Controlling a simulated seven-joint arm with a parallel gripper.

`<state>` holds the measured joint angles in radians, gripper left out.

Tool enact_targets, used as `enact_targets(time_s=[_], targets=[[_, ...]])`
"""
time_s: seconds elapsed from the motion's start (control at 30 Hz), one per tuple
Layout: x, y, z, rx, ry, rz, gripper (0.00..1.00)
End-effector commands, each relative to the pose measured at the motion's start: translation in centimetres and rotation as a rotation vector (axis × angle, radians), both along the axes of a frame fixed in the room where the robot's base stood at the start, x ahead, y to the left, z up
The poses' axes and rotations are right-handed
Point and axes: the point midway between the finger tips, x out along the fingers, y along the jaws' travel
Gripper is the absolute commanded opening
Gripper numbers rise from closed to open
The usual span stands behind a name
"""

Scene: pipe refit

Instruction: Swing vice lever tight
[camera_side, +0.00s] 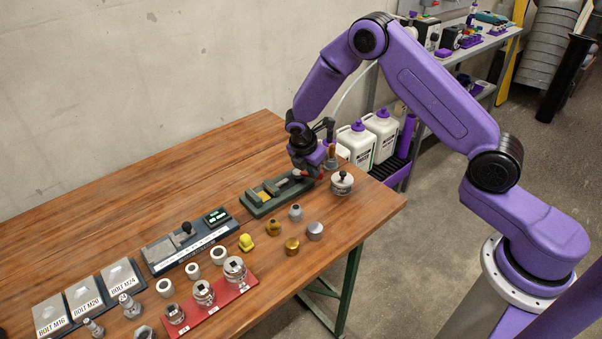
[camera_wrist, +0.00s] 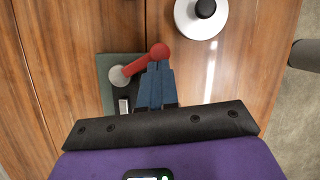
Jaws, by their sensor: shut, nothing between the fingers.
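The vice (camera_side: 262,203) is a green-grey block with a yellow part between its jaws, lying near the far right of the wooden table. Its red lever (camera_wrist: 138,63) shows in the wrist view, running from a round grey pivot (camera_wrist: 119,76) up and right to a red ball end (camera_wrist: 160,51). My gripper (camera_wrist: 160,66) is shut and empty, with its blue fingertips right at the ball end. Whether they touch it I cannot tell. In the side view my gripper (camera_side: 309,172) is low over the vice's right end and hides part of it.
A white lidded pot (camera_side: 342,184) with a black knob stands close right of the vice. Several brass and grey fittings (camera_side: 292,246) stand in front. A dark gauge tray (camera_side: 190,246) lies to the left. The table behind the vice is clear.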

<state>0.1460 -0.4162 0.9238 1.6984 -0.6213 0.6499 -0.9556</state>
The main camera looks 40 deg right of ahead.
Motion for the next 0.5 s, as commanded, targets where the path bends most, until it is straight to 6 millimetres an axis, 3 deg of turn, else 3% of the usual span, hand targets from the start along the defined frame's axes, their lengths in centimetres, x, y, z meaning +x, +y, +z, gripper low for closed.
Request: enact_targets(time_s=[0.5], targets=[[0.7,-2.7,-0.1,0.000,0.002,0.439,0.00]])
